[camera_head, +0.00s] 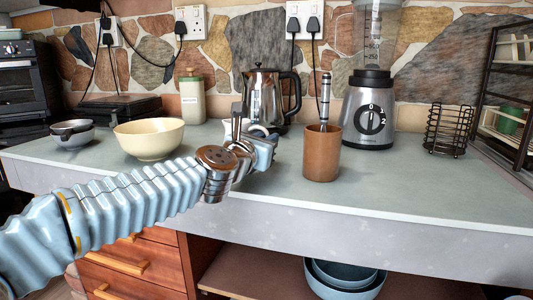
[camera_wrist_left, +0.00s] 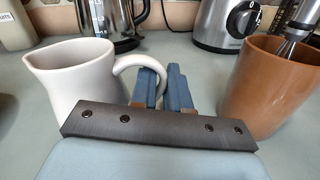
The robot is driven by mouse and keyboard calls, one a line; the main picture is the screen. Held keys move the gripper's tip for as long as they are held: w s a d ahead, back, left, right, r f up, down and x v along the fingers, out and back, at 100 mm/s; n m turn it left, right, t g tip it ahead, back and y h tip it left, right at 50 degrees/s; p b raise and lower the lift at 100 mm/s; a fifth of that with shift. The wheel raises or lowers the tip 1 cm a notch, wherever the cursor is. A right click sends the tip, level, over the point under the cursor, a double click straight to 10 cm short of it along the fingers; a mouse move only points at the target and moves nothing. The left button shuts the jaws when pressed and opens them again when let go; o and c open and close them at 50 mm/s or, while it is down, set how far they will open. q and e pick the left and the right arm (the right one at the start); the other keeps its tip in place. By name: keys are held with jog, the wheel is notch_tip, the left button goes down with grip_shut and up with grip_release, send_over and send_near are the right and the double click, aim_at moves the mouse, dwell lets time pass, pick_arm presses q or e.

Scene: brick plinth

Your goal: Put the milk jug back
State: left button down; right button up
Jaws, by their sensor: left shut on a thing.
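The milk jug (camera_wrist_left: 75,78) is white and stands upright on the left of the left wrist view, its spout to the left and its handle to the right. My left gripper (camera_wrist_left: 160,86) is shut on the jug's handle, its blue fingers close together over the loop. In the head view my left gripper (camera_head: 264,148) is over the middle of the counter and hides most of the jug. I cannot tell whether the jug's base touches the counter. My right gripper is not in view.
A brown utensil pot (camera_head: 321,158) with a whisk stands close on the right. A steel kettle (camera_head: 262,98) and a blender (camera_head: 369,118) stand behind. A cream bowl (camera_head: 148,139) is to the left, a wire holder (camera_head: 447,130) to the right. The front right counter (camera_head: 420,185) is clear.

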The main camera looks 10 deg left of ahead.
pick_arm(q)
jog(key=shift+f, duration=0.15)
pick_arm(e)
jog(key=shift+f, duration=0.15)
pick_arm(q)
jog(key=shift+f, duration=0.2)
jog(key=c, duration=1.1)
grip_release()
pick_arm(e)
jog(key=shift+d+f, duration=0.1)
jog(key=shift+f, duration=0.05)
pick_arm(q)
jog(key=shift+r, duration=0.2)
jog(key=s, duration=0.4)
jog(key=s+a, duration=0.1)
jog(key=s, duration=0.3)
jog(key=s+a, duration=0.1)
jog(key=s, duration=0.3)
jog(key=shift+a, duration=0.1)
